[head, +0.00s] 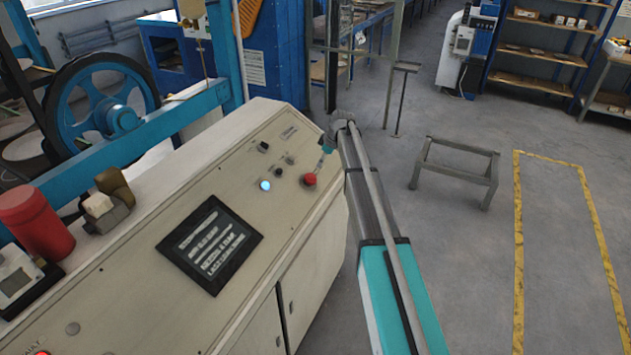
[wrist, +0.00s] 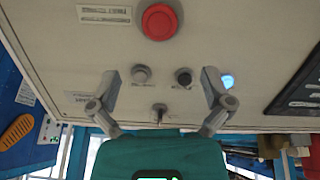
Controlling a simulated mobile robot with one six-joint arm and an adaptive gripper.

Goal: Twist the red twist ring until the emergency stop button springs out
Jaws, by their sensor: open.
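The red emergency stop button (head: 310,179) is on the right end of the sloping cream control panel (head: 255,215). In the wrist view the red button (wrist: 159,21) is at the top centre, seen face on, beyond my fingertips. I cannot tell its twist ring apart from the button. My gripper (head: 326,150) is over the panel close to the button in the head view, small and partly hidden by my arm. In the wrist view my gripper (wrist: 160,80) has its two fingers spread wide, with nothing between them touching the fingers.
A grey knob (wrist: 140,74), a black knob (wrist: 183,77), a small switch (wrist: 159,110) and a lit blue-white button (wrist: 227,81) are near my fingers. A black screen (head: 210,245) is left on the panel. A low metal stand (head: 456,172) is on the floor.

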